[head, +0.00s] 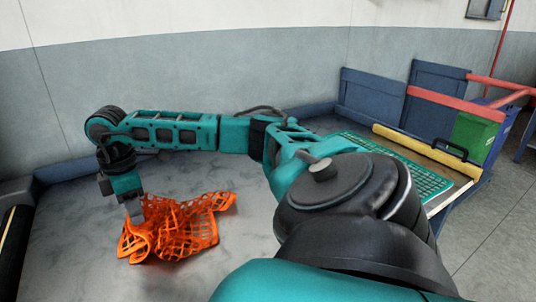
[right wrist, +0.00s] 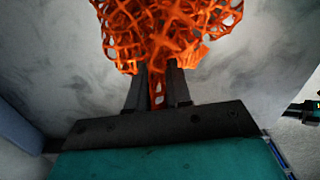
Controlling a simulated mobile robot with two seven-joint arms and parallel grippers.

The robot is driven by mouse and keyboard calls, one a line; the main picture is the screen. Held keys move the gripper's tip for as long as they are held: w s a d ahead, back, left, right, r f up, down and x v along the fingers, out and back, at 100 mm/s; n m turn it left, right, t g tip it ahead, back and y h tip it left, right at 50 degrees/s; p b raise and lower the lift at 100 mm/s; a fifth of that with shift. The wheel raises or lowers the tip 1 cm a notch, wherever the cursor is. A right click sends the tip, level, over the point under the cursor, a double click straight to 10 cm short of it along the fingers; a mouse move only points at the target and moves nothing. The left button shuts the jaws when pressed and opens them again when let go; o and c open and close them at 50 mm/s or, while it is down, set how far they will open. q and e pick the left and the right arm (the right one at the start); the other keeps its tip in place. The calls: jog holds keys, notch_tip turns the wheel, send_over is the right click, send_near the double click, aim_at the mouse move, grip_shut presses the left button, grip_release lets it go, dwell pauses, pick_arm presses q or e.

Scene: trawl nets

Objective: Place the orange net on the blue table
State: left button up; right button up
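The orange net (head: 180,228) is a crumpled open mesh on the grey metal top of a blue-edged table (head: 65,172), at the left in the head view. My right gripper (head: 134,212) points down at the net's left side. In the right wrist view, its two dark fingers (right wrist: 158,88) are close together with a strand of the orange net (right wrist: 165,28) between them. Part of the net appears bunched up toward the fingers; whether all of it rests on the tabletop is unclear. My left gripper is not in view.
A green mesh (head: 405,168) lies on the right of the worktop, beside a yellow bar (head: 425,150) with a black handle. Blue panels (head: 372,97), red rails and a green box (head: 474,137) stand behind. A grey wall closes the back. Floor shows at the right.

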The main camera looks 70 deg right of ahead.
jog(key=o, duration=1)
jog(key=shift+r, duration=0.15)
notch_tip(320, 180, up, 13)
jog(key=p, duration=0.1)
jog(key=shift+f+p, duration=0.2)
jog(key=shift+p, duration=0.15)
